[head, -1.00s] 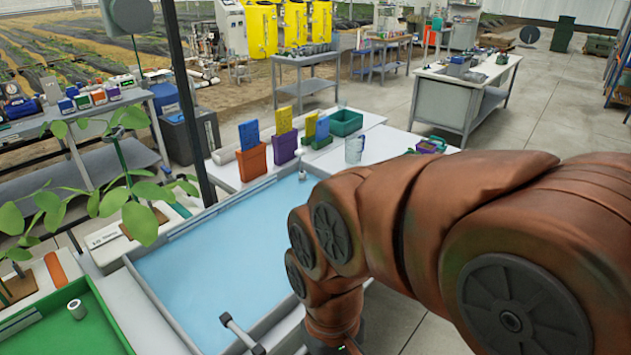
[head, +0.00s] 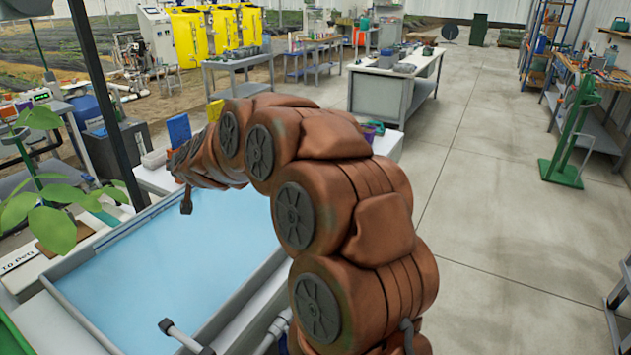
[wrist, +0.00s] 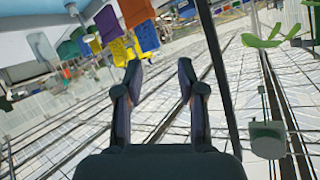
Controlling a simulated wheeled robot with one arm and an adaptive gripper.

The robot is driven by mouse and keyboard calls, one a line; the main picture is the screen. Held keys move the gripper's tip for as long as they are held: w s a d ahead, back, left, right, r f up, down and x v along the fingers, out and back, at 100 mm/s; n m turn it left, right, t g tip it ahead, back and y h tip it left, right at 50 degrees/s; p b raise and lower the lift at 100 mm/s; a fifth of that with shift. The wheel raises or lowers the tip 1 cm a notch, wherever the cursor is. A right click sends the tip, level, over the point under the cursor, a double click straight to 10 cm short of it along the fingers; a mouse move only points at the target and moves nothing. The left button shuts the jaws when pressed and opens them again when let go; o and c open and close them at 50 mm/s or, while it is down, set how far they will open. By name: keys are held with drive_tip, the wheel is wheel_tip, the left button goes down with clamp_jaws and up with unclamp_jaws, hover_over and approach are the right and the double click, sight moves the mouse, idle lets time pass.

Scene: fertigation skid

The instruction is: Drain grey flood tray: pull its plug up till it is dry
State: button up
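The grey flood tray (head: 240,303) lies in the lower left of the head view with light blue water (head: 165,270) covering its floor. Its plug does not show now in the head view; my arm covers the tray's far end. A small grey knob (wrist: 72,10) at the top left of the wrist view may be the plug, but I cannot be sure. My gripper (head: 187,203) hangs over the far part of the tray. In the wrist view my gripper (wrist: 158,80) has its two fingers apart with nothing between them.
A blue card (head: 179,130) stands behind the tray near my arm. A grey pipe fitting (head: 180,334) crosses the tray's near side. A leafy plant (head: 40,205) stands left.

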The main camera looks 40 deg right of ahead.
drive_tip(key=w+d+f+m+h+b, duration=0.1)
drive_tip(key=d+f+m+h, duration=0.15)
drive_tip(key=d, duration=0.45)
drive_tip(key=w+d+f+m+g+h+b, duration=0.1)
drive_tip(key=d+m+h, duration=0.1)
drive_tip(key=d+h, duration=0.35)
drive_tip(key=w+d+f+m+h+b, duration=0.1)
drive_tip(key=d+m, duration=0.1)
drive_tip(key=d, duration=0.7)
drive_tip(key=s+d+f+m+g+h+b, duration=0.1)
drive_tip(key=s+d+f+m+g+h, duration=0.2)
drive_tip(key=d, duration=0.4)
drive_tip(key=s+d+f+m+g+h+b, duration=0.25)
drive_tip(key=s+d+g+h, duration=0.2)
drive_tip(key=d, duration=0.25)
wheel_tip(320, 180, down, 8)
drive_tip(key=p, duration=0.1)
drive_tip(key=shift+t+y, duration=0.25)
drive_tip(key=shift+y, duration=0.2)
drive_tip(key=x, duration=0.5)
drive_tip(key=shift+s+d+r+p, duration=0.1)
drive_tip(key=shift+s+d+p, duration=0.1)
drive_tip(key=shift+p, duration=0.15)
drive_tip(key=shift+w+d+n, duration=0.15)
drive_tip(key=shift+d, duration=0.35)
drive_tip(key=shift+w+d+n, duration=0.15)
drive_tip(key=shift+w+d, duration=0.05)
drive_tip(key=shift+d, duration=0.25)
drive_tip(key=shift+c, duration=0.3)
clamp_jaws()
